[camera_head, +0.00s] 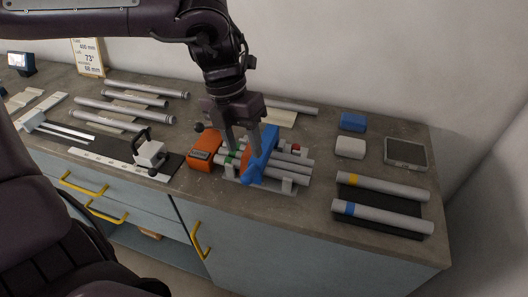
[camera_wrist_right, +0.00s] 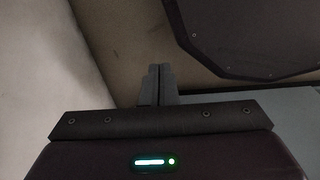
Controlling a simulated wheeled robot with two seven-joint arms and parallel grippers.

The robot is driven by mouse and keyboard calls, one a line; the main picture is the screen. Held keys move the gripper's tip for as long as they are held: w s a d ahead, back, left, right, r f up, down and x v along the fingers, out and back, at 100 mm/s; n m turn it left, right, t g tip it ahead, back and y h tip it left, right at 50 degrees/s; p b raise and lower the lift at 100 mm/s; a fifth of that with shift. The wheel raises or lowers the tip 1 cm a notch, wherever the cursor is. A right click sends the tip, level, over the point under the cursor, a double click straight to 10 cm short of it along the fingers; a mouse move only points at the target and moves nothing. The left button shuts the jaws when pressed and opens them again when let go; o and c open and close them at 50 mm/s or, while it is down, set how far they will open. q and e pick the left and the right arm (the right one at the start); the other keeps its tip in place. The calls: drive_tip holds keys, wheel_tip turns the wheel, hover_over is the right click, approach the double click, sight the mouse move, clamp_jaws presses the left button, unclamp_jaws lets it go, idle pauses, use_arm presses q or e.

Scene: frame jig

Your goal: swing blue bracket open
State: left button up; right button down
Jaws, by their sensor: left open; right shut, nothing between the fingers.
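The blue bracket (camera_head: 262,156) stands across the grey tubes of the jig (camera_head: 288,188), in the middle of the counter in the head view. It looks tilted, its upper end toward the wall. My left gripper (camera_head: 243,150) points down at the jig just left of the bracket. Its fingers are apart, one close to the bracket's upper part; I cannot tell whether they touch. An orange device (camera_head: 206,150) sits at the jig's left end. My right gripper (camera_wrist_right: 161,84) shows in the right wrist view with its fingers together and nothing between them.
Two banded tubes (camera_head: 382,217) lie on a dark mat at the right. A blue block (camera_head: 353,121), a white block (camera_head: 350,147) and a grey tray (camera_head: 405,153) stand behind them. Several grey tubes (camera_head: 134,103) and a clamp tool (camera_head: 149,153) lie at the left.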

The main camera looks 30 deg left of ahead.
sight(246, 174)
use_arm(q)
drive_tip(key=shift+s+d+f+p, duration=0.25)
drive_tip(key=shift+s+f+p, duration=0.05)
drive_tip(key=shift+s+f, duration=0.85)
drive_tip(key=shift+w+d+f, duration=0.1)
drive_tip(key=shift+d+f, duration=0.05)
drive_tip(key=shift+f, duration=0.5)
drive_tip(key=shift+d+f, duration=0.1)
drive_tip(key=shift+f, duration=0.5)
drive_tip(key=shift+w+d+f+p, duration=0.1)
drive_tip(key=shift+w+f+p, duration=0.1)
drive_tip(key=shift+f, duration=0.25)
drive_tip(key=shift+w+d+f+p, duration=0.1)
drive_tip(key=shift+w+f, duration=0.05)
drive_tip(key=shift+f, duration=0.3)
drive_tip(key=shift+s+f, duration=0.15)
drive_tip(key=c, duration=0.7)
clamp_jaws()
use_arm(e)
drive_tip(key=s, duration=0.2)
drive_tip(key=s+r, duration=0.1)
drive_tip(key=s, duration=0.1)
drive_tip(key=shift+s, duration=0.2)
